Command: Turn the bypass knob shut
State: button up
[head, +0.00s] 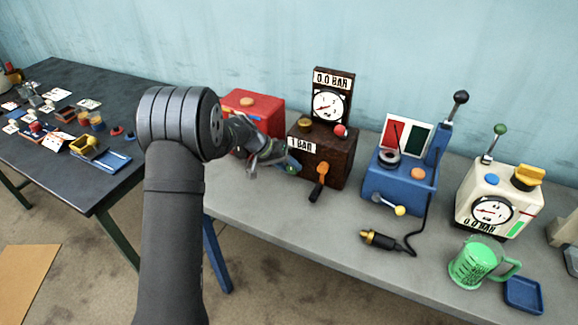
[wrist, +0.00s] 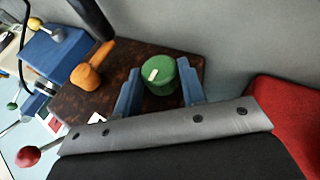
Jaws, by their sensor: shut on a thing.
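The green knob (wrist: 159,75), which I take to be the bypass knob, sits on the front face of the dark brown pump box (head: 335,150). It has a pale pointer mark on its face, slightly tilted in the wrist view. My gripper (head: 287,168) is at the lower left of this face, below the "1 BAR" plate. In the wrist view my gripper's two blue fingers (wrist: 158,86) stand one on each side of the knob and are shut on it. In the head view the gripper mostly hides the knob.
An orange lever (head: 320,180) with a black grip juts from the same face, to the right. A red box (head: 255,108) stands close behind my gripper. A blue machine (head: 400,180), a cream machine (head: 497,200) and a green mug (head: 475,265) stand further right.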

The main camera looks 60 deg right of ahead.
jog(key=o, duration=1)
jog(key=v, duration=1.7)
jog(key=shift+a+r, duration=0.1)
jog(key=shift+r, duration=0.05)
jog(key=x, duration=1.7)
